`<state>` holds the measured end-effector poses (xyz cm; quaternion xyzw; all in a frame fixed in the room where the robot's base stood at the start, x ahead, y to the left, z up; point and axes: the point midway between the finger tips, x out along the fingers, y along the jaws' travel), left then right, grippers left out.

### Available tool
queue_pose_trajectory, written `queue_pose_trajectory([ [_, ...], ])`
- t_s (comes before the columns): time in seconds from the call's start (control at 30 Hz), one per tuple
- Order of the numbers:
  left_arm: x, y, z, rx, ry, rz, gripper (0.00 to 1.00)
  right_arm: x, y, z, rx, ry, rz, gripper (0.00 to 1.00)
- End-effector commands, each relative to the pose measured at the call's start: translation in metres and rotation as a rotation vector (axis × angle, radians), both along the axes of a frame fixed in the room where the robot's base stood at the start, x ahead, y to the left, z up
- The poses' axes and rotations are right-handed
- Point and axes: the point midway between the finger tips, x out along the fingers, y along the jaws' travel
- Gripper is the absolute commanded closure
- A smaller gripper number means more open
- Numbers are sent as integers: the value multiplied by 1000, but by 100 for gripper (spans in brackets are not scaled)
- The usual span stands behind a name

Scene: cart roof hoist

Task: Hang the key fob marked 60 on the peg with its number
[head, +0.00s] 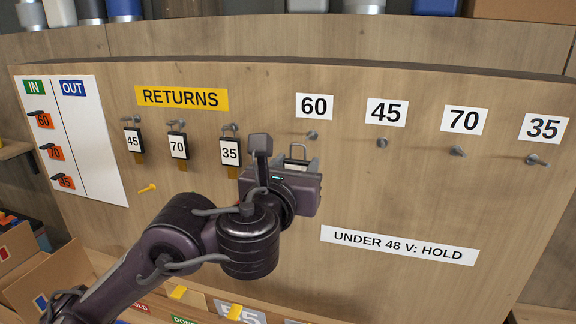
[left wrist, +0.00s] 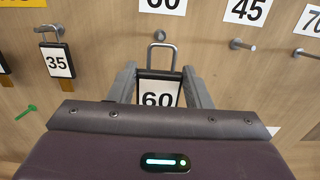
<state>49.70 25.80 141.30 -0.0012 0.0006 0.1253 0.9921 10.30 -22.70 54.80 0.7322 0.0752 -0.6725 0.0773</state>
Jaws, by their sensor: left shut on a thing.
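The key fob marked 60 (left wrist: 159,98) is a black-framed tag with a white face and a metal shackle loop. My left gripper (left wrist: 160,85) is shut on it, one finger on each side, with the loop pointing up. In the head view my left gripper (head: 300,163) hides most of the fob; its loop (head: 298,150) shows above. The 60 peg (head: 312,135) sticks out under the 60 label (head: 314,106), above the fob. In the wrist view the peg (left wrist: 159,35) is just above the loop, which looks apart from it. My right gripper is out of view.
Fobs 45 (head: 133,141), 70 (head: 178,146) and 35 (head: 230,152) hang on pegs under the RETURNS sign (head: 182,98). Bare pegs stand under labels 45 (head: 382,143), 70 (head: 457,151) and 35 (head: 537,160). An IN/OUT board (head: 92,150) is at left.

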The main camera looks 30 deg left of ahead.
Motion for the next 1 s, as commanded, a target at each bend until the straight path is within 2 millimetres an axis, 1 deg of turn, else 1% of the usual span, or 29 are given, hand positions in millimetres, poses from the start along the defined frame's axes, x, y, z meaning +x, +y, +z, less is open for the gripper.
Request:
queue_pose_trajectory([
  [0.23, 11, 0, 1, 9, 2, -5, 83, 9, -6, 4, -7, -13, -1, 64],
  [0.4, 20, 8, -1, 7, 0, 7, 83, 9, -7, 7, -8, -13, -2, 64],
  [0.5, 26, 8, -4, -2, -1, 4, 83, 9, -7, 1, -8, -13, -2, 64],
  [1.0, 55, 16, -6, -3, -2, 4, 83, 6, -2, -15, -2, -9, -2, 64],
])
